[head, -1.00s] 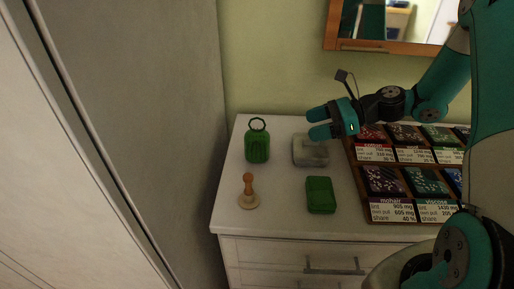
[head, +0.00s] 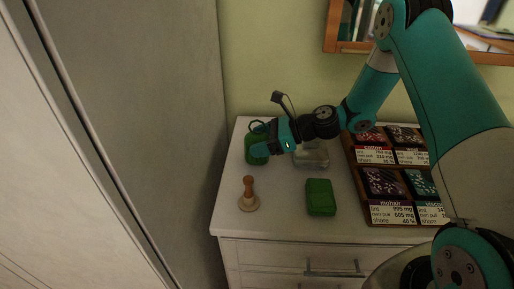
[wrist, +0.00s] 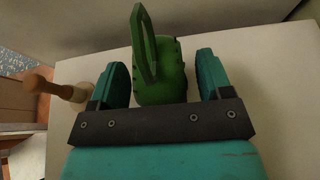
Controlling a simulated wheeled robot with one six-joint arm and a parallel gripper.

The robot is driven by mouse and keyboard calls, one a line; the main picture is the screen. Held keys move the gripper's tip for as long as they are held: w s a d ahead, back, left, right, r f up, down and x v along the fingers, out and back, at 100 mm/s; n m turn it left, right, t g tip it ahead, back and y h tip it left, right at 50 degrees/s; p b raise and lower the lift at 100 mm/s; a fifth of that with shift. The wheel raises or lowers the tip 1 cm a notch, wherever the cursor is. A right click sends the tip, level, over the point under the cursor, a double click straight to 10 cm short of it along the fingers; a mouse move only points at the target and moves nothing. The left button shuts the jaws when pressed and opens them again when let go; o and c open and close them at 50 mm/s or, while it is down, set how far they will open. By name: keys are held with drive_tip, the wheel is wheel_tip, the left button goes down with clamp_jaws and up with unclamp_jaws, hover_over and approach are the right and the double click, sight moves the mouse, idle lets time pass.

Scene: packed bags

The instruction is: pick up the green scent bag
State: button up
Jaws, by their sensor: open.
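The green scent bag (head: 252,158), ribbed with a loop on top, stands at the back left of the white dresser top. My gripper (head: 259,140) is at it from the right and hides part of it in the head view. In the wrist view the bag (wrist: 165,82) stands between the two open fingers of my gripper (wrist: 163,70), its loop rising in front. A gap shows on each side of the bag, so the fingers look apart from it.
A wooden stamp-like peg (head: 249,193) stands in front of the bag, beside the left finger in the wrist view. A green block (head: 320,197) lies front centre. A card tray (head: 362,205) is at the right.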

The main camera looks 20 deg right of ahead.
drive_tip(key=shift+c, duration=0.4)
drive_tip(key=c, duration=0.9)
drive_tip(key=shift+c, duration=0.2)
wheel_tip(320, 180, up, 20)
drive_tip(key=p, duration=0.2)
